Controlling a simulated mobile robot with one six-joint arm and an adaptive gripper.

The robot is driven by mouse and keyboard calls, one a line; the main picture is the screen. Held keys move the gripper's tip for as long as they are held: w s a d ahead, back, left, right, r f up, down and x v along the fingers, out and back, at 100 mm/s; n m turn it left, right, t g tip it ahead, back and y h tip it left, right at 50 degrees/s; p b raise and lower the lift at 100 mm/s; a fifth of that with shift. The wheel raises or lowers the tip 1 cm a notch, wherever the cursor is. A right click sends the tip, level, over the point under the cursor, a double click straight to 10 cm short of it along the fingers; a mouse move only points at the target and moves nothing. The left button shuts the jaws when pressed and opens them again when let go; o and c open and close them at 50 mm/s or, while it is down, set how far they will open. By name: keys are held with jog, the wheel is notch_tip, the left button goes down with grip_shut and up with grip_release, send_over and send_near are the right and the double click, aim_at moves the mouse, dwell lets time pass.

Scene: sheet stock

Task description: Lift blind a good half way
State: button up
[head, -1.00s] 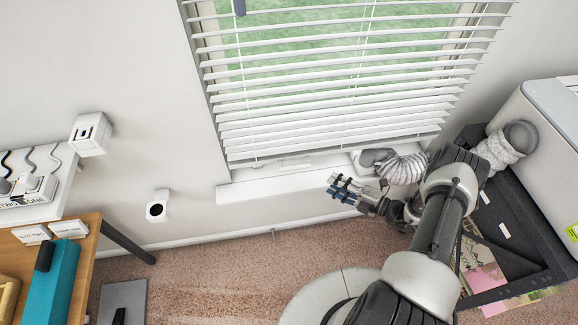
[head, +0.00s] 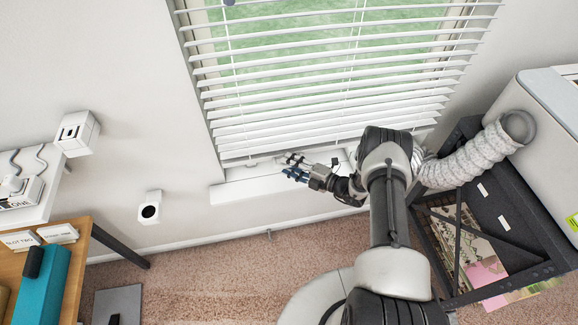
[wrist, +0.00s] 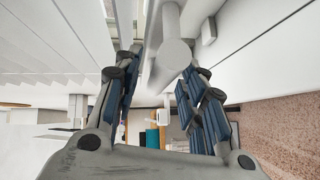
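The white slatted blind (head: 330,75) hangs low over the window, its slats tilted with gaps between them. Its bottom rail (head: 245,160) is just above the white sill. My gripper (head: 291,166) is at the middle of the bottom rail, pointing left along it. In the wrist view my gripper (wrist: 160,88) has its two blue-padded fingers apart. A white rounded bar, seemingly a handle (wrist: 172,52), shows between and just beyond the fingers. I cannot tell whether the fingers touch it. The gripper hides part of the rail in the head view.
The sill (head: 245,188) runs close under the rail. A black rack (head: 490,215) with a ribbed hose (head: 465,168) stands at the right beside a large white machine (head: 550,130). A wooden desk (head: 60,265) and a wall box (head: 77,133) are at the left.

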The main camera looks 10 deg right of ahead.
jog(key=shift+w+a, duration=0.3)
jog(key=shift+a, duration=0.05)
jog(key=shift+c, duration=0.2)
grip_shut()
dwell(0.5)
